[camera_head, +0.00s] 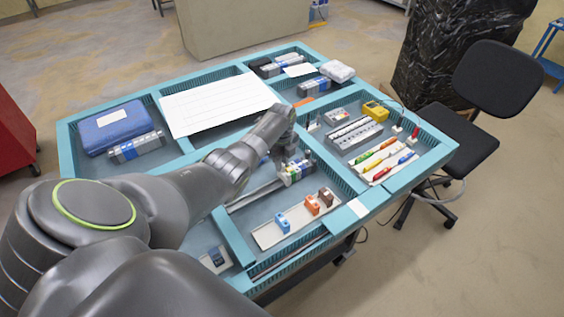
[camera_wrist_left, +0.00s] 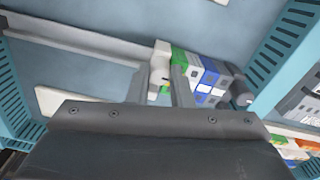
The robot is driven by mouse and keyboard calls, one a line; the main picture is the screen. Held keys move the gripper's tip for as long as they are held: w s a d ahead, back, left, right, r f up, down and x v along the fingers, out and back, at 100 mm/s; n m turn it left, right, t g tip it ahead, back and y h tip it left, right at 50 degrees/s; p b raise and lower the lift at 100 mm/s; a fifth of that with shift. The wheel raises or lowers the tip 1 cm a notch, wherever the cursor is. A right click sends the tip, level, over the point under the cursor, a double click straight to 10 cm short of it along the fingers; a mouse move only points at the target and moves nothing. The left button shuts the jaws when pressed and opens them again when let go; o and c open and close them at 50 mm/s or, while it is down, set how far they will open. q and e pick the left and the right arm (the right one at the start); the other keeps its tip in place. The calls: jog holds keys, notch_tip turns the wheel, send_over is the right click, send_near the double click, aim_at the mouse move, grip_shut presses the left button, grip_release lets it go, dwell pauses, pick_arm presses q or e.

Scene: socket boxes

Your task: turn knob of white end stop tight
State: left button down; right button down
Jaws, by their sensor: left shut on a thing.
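The white end stop (camera_head: 286,177) stands on a metal rail (camera_head: 255,194), at the near end of a row of terminal blocks (camera_head: 300,168). In the left wrist view the white end stop (camera_wrist_left: 161,50) shows beside green, grey, white and blue blocks (camera_wrist_left: 205,75). My left gripper (camera_head: 284,160) reaches down over this end of the row. In its wrist view the two fingers (camera_wrist_left: 159,76) come down on either side of the end stop, shut on its knob. The knob itself is hidden between the fingers. My right gripper is not in view.
A white tray with blue, orange and brown parts (camera_head: 312,205) lies in front of the rail. A tray of screwdrivers (camera_head: 385,160) and a yellow device (camera_head: 376,111) are at the right. A large white sheet (camera_head: 215,104) lies behind my arm. Teal dividers separate the compartments.

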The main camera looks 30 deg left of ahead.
pick_arm(q)
jog(key=c, duration=1.3)
grip_release()
jog(key=shift+r, duration=0.15)
jog(key=shift+r, duration=0.25)
notch_tip(320, 180, up, 17)
jog(key=b, duration=0.2)
jog(key=shift+f, duration=0.15)
jog(key=shift+f, duration=0.1)
